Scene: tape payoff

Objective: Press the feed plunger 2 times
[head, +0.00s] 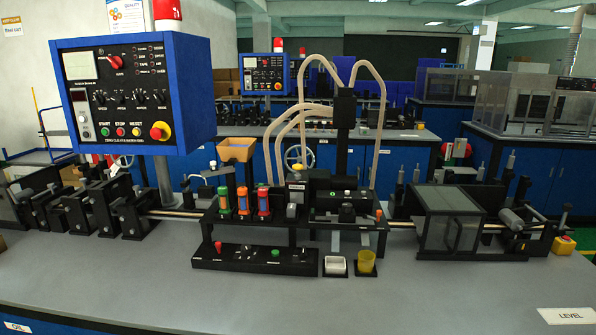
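I cannot tell for sure which part is the feed plunger. A low black panel (253,259) at the front of the bench machine carries a red knob (218,246) on its left and a green button (275,254) on its right; its labels are too small to read. Neither of my grippers is in view.
A blue control box (134,92) with buttons stands at the upper left. A clear-sided box (449,218) stands further right. The grey bench front (250,305) is clear.

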